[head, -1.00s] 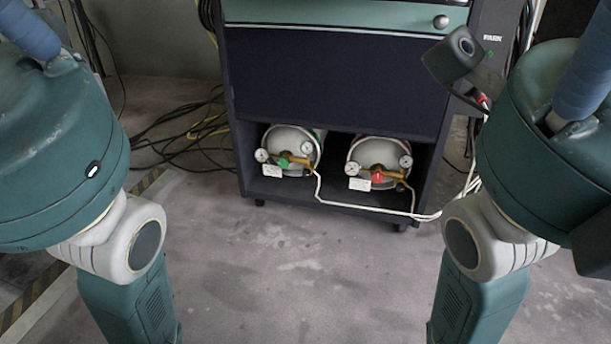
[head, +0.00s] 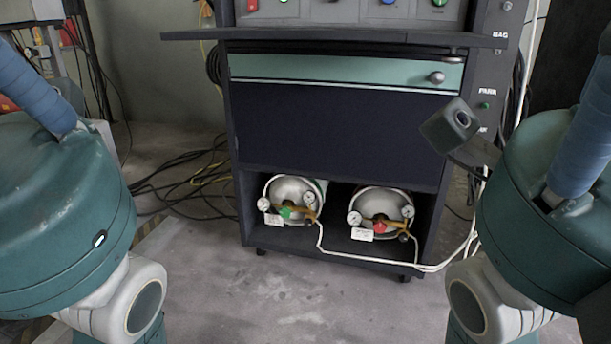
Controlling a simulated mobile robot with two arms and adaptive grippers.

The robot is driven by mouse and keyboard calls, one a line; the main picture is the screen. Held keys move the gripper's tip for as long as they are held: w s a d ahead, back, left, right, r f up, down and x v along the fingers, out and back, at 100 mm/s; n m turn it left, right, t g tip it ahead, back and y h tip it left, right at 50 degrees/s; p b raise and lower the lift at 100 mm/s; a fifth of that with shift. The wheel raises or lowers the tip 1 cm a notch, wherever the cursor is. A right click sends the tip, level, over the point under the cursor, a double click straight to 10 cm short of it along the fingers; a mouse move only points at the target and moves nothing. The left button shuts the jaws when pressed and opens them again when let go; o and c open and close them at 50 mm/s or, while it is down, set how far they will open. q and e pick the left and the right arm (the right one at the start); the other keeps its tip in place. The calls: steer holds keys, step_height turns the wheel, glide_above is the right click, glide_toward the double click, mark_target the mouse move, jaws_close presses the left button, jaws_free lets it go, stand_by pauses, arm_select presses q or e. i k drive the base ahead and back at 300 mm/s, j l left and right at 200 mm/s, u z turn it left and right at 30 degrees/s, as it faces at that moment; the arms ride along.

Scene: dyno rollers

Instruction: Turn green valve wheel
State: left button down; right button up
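The green valve wheel (head: 285,212) is small and sits on the front of the left gas cylinder (head: 291,192), between two round gauges. The cylinder lies in the left part of the open lower shelf of a dark cabinet (head: 335,125). A white tag hangs below the wheel. A red valve wheel (head: 379,227) sits on the right cylinder (head: 382,203) in the same shelf. Neither gripper is in view.
A white hose (head: 368,259) runs from the cylinders to the cabinet's right side. Black and yellow cables (head: 185,188) lie on the floor at left. A black camera-like box (head: 449,126) sticks out at the cabinet's right. The floor in front (head: 290,300) is clear.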

mark_target(284, 212)
steer(key=i+j+z, duration=0.15)
steer(key=z, duration=0.25)
steer(key=i+j+z, duration=0.15)
steer(key=z, duration=0.3)
steer(key=i+j+z, duration=0.1)
steer(key=i, duration=0.2)
